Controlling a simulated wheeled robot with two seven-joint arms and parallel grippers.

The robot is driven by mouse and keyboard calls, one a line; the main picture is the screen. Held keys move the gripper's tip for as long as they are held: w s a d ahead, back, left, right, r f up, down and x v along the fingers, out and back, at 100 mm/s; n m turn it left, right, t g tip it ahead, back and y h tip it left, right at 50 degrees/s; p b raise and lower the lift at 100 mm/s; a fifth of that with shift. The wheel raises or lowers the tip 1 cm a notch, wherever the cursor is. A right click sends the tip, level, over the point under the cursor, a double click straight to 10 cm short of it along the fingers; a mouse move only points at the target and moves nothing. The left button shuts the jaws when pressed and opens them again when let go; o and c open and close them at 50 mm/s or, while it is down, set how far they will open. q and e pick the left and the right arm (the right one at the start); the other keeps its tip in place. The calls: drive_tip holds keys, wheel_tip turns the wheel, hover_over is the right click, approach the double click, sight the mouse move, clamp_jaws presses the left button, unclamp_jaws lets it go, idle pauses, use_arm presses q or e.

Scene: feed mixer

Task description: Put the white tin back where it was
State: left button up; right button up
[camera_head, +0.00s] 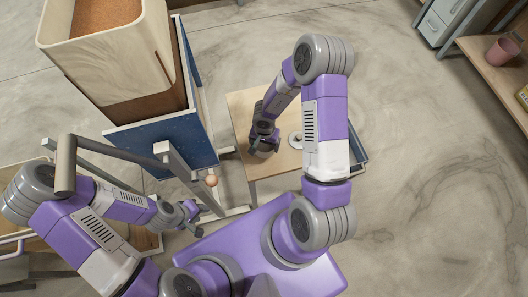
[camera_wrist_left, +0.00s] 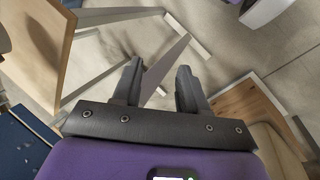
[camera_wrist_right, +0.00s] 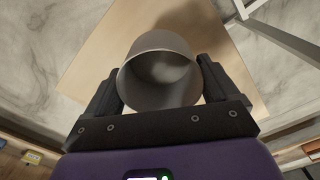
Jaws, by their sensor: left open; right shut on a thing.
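The white tin (camera_wrist_right: 160,72) looks pale grey in the right wrist view, with its open mouth facing the camera and its inside looking empty. My right gripper (camera_wrist_right: 160,88) is shut on it, one finger on each side. In the head view my right gripper (camera_head: 262,147) is over the left part of the small wooden table (camera_head: 243,103); the tin is mostly hidden there. I cannot tell whether the tin touches the tabletop. My left gripper (camera_wrist_left: 158,75) is open and empty; in the head view it is low at the left (camera_head: 195,224), beside the mixer frame.
A small white round item (camera_head: 296,140) is on the table, partly behind my right arm. A large wooden bin (camera_head: 115,65) on a blue base (camera_head: 165,140) stands to the left, with a metal handle (camera_head: 110,152).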

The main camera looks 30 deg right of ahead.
wheel_tip(320, 180, down, 6)
drive_tip(key=b, duration=0.3)
drive_tip(key=shift+r, duration=0.1)
drive_tip(key=o, duration=0.9)
